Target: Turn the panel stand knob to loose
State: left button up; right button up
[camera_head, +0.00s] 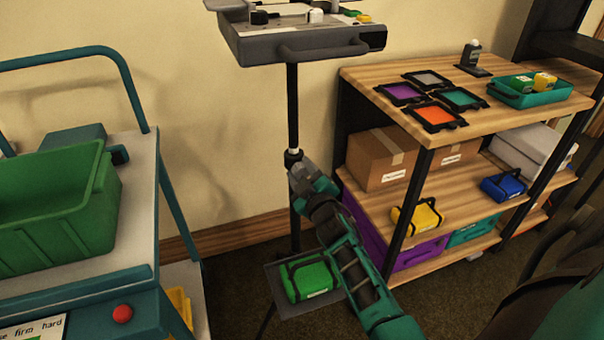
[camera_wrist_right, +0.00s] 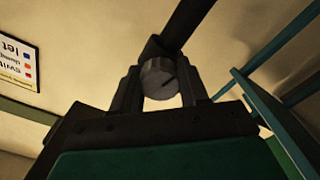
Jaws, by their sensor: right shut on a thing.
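The panel stand (camera_head: 292,107) is a thin black upright pole with a grey control panel (camera_head: 300,45) on top. Its knob (camera_wrist_right: 158,78) is a small grey cylinder with a dark line on its face, seen in the wrist view beside the dark pole. My right gripper (camera_head: 296,168) reaches up to the pole below the panel. In the wrist view (camera_wrist_right: 159,88) its two dark fingers stand on either side of the knob and are shut on it. In the head view the gripper mostly hides the knob. My left gripper is not in view.
A teal cart (camera_head: 146,205) with a green bin (camera_head: 60,215) stands at left. A wooden shelf (camera_head: 500,125) with coloured frames and boxes stands at right. A green case (camera_head: 312,278) lies on a low grey plate at the stand's foot, close to my right arm.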

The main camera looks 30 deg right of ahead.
jog(key=n+b, duration=0.1)
jog(key=n, duration=0.5)
jog(key=shift+n, duration=0.3)
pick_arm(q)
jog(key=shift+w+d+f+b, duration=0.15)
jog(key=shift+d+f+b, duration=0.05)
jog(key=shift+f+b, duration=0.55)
pick_arm(e)
jog(key=n, duration=0.5)
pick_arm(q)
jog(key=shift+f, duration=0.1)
pick_arm(e)
jog(key=shift+r, duration=0.1)
jog(key=o, duration=1.1)
jog(key=shift+c, duration=0.2)
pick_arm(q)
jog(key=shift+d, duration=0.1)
